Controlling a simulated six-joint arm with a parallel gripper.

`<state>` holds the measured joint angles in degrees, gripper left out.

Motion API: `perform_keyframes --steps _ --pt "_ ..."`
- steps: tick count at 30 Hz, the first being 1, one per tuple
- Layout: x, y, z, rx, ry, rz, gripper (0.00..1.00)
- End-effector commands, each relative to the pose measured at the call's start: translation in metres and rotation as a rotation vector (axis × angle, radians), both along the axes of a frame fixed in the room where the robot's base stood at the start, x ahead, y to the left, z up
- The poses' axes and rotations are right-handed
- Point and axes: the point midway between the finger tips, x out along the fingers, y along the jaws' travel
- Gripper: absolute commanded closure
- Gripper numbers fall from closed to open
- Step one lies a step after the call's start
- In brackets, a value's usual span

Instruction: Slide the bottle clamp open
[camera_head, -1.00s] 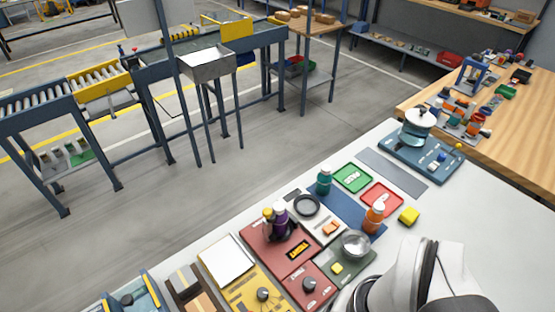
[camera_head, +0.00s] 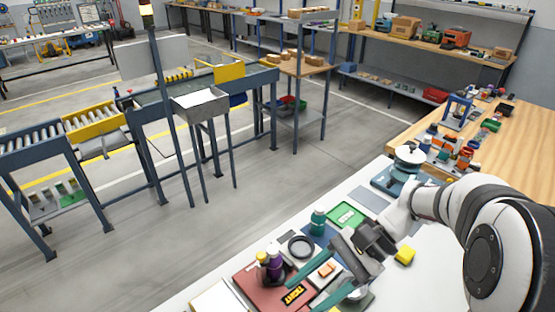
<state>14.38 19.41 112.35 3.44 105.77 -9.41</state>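A purple bottle with a pale cap (camera_head: 274,267) stands on a dark red board (camera_head: 246,279) at the bottom middle. A dark holder, which looks like the bottle clamp, is around its lower part; at this size I cannot tell how far it is open. A yellow-topped part (camera_head: 262,257) is just left of the bottle. My gripper (camera_head: 304,295) reaches in from the right with two long teal fingers spread apart, nothing seen between them. The fingertips are right of the bottle, seemingly above the boards, and hide some of them.
A teal bottle (camera_head: 318,220), a black ring (camera_head: 301,246), a green tray (camera_head: 346,215) and a yellow block (camera_head: 404,255) are near my arm. A metal bowl is partly hidden behind my gripper. The white table (camera_head: 366,178) has its far edge beyond them.

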Motion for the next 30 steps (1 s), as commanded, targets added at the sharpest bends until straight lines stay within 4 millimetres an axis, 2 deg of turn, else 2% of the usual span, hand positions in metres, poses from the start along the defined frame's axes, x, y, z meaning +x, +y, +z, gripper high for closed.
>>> perform_keyframes --steps 1,3,6,9,12,14,17,24,30 --pt "0.028 -0.005 -0.015 0.096 0.08 -0.076 0.41" --pt "0.066 -0.015 -0.035 0.245 0.168 -0.188 0.41" --pt "0.107 -0.034 -0.068 0.429 0.258 -0.333 0.41" --pt "0.129 -0.049 -0.094 0.554 0.307 -0.433 0.41" --pt "0.139 -0.057 -0.106 0.616 0.327 -0.482 0.41" --pt "0.141 -0.055 -0.109 0.63 0.331 -0.491 0.41" --pt "0.14 -0.037 -0.108 0.629 0.333 -0.488 0.41" --pt "0.139 0.029 -0.109 0.626 0.334 -0.485 0.41" --pt "0.139 0.073 -0.108 0.625 0.334 -0.486 0.41"
